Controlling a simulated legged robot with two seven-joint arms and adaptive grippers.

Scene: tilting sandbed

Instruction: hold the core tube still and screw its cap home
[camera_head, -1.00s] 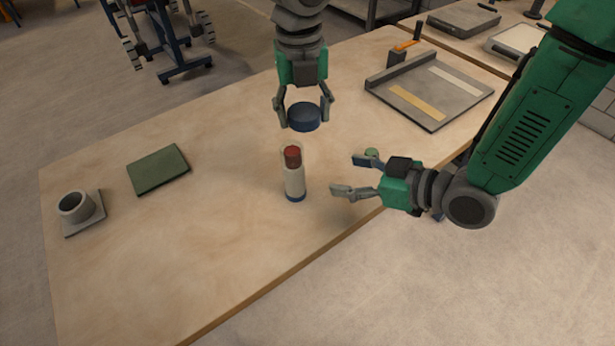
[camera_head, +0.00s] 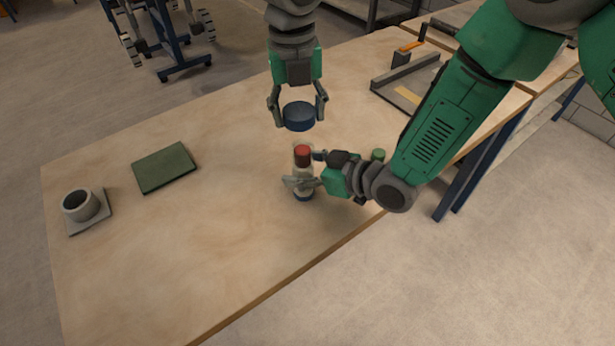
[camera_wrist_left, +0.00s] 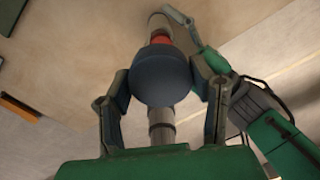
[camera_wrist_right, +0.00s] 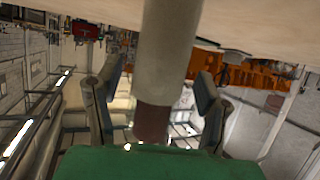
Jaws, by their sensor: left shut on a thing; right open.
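The core tube (camera_head: 303,172) stands upright on the table, pale, with a red section at its top and a blue foot. My right gripper (camera_head: 303,169) is open, with its fingers on either side of the tube; in the right wrist view the tube (camera_wrist_right: 168,50) passes between the two fingers with a gap on each side. My left gripper (camera_head: 300,120) is shut on the dark blue cap (camera_head: 299,114) and holds it above the tube, apart from it. The left wrist view shows the cap (camera_wrist_left: 160,75) between the fingers. The cap's underside is hidden.
A green pad (camera_head: 164,167) and a grey cup-like holder (camera_head: 82,206) on a square base lie at the left. A grey tray (camera_head: 401,84) lies at the back right, partly behind my right arm. A small green-topped thing (camera_head: 378,155) is near the right edge. The front table is clear.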

